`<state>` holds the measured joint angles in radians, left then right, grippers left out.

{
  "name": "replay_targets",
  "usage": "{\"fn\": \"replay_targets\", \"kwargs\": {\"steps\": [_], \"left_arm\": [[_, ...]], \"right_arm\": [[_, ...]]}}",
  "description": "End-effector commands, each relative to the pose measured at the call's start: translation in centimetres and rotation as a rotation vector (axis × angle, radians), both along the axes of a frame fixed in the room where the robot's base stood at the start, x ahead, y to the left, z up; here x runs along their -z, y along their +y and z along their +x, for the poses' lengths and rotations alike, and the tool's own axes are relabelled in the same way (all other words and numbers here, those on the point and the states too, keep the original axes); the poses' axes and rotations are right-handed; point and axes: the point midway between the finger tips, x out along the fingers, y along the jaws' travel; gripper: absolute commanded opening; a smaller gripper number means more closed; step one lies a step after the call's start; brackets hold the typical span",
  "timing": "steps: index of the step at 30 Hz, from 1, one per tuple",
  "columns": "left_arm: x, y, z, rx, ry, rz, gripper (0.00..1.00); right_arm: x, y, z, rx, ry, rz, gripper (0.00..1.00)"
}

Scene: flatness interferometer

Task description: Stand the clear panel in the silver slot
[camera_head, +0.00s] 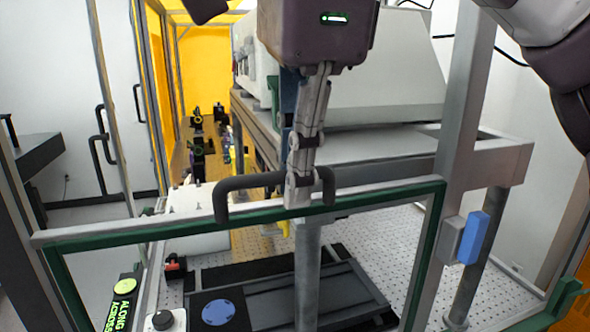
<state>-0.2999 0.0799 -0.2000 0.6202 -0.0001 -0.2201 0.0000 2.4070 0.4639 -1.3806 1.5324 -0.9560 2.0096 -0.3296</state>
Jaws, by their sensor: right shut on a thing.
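The clear panel (365,240) is a see-through sheet with a green edge and a silver top rail. It spans the front of the view, its top edge sloping up to the right. A dark bar handle (238,184) rises from its top. My right gripper (298,192) points down at the middle of the panel's top and is shut on the handle, hiding part of it. The panel's lower edge is out of view. I cannot make out the silver slot for certain. My left gripper is not in view.
Behind the panel are a perforated bench top (385,247) and a dark flat stage (320,290) with a blue disc (218,312). A grey post (455,130) with a blue block (473,238) stands at the right. A large pale housing (385,70) stands behind.

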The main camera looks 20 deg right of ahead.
Motion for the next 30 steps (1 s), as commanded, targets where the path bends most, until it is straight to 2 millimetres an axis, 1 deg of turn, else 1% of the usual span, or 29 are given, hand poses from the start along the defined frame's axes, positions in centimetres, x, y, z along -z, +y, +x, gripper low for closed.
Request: {"fn": "replay_targets", "kwargs": {"steps": [1,6,14,20,23,30], "left_arm": [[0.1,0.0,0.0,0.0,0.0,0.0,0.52],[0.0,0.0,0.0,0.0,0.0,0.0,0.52],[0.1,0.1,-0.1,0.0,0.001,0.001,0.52],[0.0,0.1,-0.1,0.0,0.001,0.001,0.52],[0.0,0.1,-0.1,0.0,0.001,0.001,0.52],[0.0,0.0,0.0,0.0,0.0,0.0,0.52]], "right_arm": [[-0.1,0.0,0.0,0.0,-0.003,0.003,0.11],[-0.1,0.0,0.0,0.001,-0.002,0.002,0.29],[0.1,0.0,0.0,0.0,0.002,-0.002,0.29],[-0.1,0.0,0.0,0.0,0.0,-0.001,0.29],[-0.8,0.0,-0.1,0.002,-0.002,-0.002,0.29],[-4.0,0.0,-0.8,0.004,-0.005,-0.001,0.29]]}}
